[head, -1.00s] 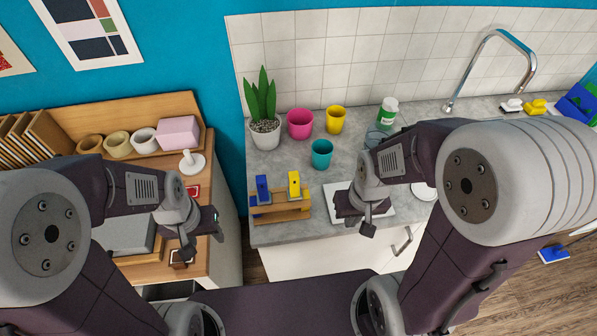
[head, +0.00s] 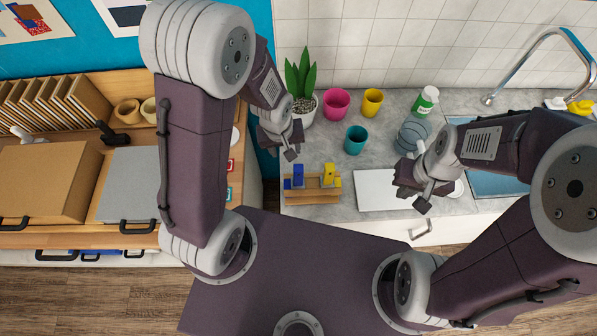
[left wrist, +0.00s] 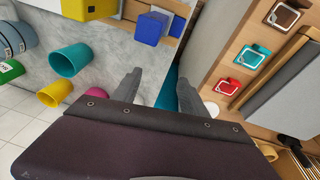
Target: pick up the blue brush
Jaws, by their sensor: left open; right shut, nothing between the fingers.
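A blue block-shaped piece (head: 298,174), perhaps the blue brush, stands in a wooden rack (head: 312,197) on the grey counter, left of a yellow one (head: 329,174). The blue piece also shows at the top of the left wrist view (left wrist: 150,28); its bristles cannot be made out. My left gripper (head: 291,153) is open and empty, above and behind the rack in the head view. Its two fingers (left wrist: 159,88) point towards the gap between counter and wooden cabinet. My right gripper (head: 422,202) is shut and empty, over the right end of a white board.
Pink (head: 337,103), yellow (head: 372,102) and teal (head: 356,140) cups and a potted plant (head: 301,84) stand behind the rack. A white board (head: 378,189) lies to its right. A wooden cabinet (head: 85,225) with boxes stands left.

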